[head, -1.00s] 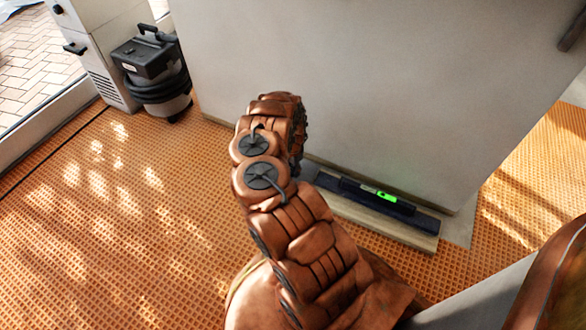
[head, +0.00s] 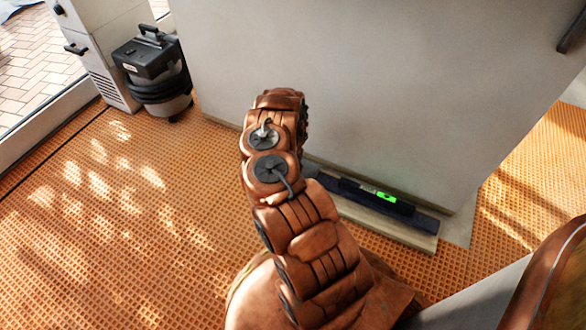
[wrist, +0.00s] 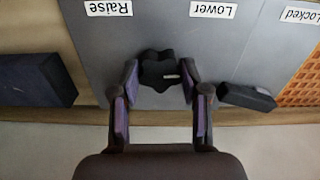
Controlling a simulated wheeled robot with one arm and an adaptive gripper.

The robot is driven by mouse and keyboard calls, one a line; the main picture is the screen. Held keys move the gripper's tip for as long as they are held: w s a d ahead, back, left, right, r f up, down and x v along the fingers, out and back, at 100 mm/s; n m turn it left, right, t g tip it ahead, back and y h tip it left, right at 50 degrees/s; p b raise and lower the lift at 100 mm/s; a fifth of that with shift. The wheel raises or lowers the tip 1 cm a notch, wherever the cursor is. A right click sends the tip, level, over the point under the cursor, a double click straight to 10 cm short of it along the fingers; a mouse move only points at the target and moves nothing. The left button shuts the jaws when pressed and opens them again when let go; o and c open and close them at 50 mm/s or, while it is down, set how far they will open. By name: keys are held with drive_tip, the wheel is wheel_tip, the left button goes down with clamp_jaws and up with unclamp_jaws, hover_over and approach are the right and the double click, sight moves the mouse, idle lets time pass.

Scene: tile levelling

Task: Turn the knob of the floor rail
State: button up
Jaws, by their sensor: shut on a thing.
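The black lobed knob (wrist: 158,72) sits on a grey plate (wrist: 225,55) in the wrist view, with a small light mark on one lobe. My gripper (wrist: 159,82) is shut on the knob, one finger on its left and one on its right. The plate carries white labels reading "Raise" (wrist: 108,8), "Lower" (wrist: 214,9) and "Locked" (wrist: 299,17). In the head view the floor rail (head: 425,241) lies along the foot of a grey wall. My arm hides the gripper and knob there.
A dark bar with a green window (head: 387,196) lies on the rail. In the wrist view, a black lever-like piece (wrist: 247,97) is right of the knob and a dark block (wrist: 35,80) left. A black vacuum (head: 152,72) stands at the back left; the orange floor is open.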

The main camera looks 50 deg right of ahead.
drive_tip(key=shift+d, duration=0.1)
drive_tip(key=o, duration=1.1)
drive_tip(key=shift+o, duration=0.2)
drive_tip(key=shift+r, duration=0.15)
wheel_tip(320, 180, up, 12)
idle(0.5)
